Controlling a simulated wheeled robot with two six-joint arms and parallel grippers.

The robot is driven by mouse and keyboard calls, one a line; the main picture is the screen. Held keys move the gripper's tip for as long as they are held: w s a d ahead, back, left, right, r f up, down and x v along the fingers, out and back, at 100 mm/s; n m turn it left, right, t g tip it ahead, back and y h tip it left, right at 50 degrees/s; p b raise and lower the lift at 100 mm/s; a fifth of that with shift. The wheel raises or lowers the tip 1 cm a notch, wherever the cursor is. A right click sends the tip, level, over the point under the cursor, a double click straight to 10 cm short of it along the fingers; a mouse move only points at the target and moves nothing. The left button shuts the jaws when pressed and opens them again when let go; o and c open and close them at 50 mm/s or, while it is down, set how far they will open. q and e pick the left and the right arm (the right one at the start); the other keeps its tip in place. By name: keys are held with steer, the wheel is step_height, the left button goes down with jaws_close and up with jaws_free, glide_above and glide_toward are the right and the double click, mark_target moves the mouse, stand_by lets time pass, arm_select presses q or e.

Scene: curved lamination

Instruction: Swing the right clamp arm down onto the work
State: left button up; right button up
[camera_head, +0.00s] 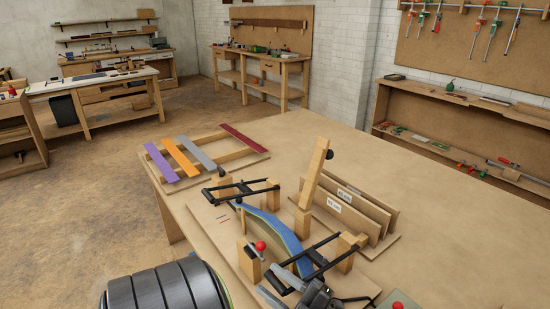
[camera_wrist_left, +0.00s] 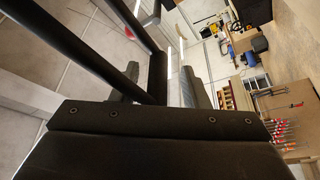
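The right clamp arm (camera_head: 322,260), a black double-bar frame on a wooden post, reaches over the near end of the blue curved strip (camera_head: 277,232). Its free end is partly hidden by my left gripper (camera_head: 300,284). In the left wrist view, the black crossbar (camera_wrist_left: 158,78) lies between the two fingers of my left gripper (camera_wrist_left: 160,88), which look apart with a gap beside the bar. Whether a finger touches it is unclear. The left clamp arm (camera_head: 245,189) is a similar black frame over the strip's far end. My right gripper is not in view.
A wooden bar (camera_head: 312,175) with a black knob stands tilted up beside the strip. A red ball knob (camera_head: 260,246) sits near my left gripper. Upright boards (camera_head: 352,213) stand behind right. A rack of coloured strips (camera_head: 183,156) is far left. The table (camera_head: 450,210) is clear at right.

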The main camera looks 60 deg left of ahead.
arm_select(q)
steer(key=shift+w, duration=0.15)
steer(key=shift+r, duration=0.1)
step_height(320, 180, up, 10)
steer(key=shift+p, duration=0.3)
stand_by(0.8)
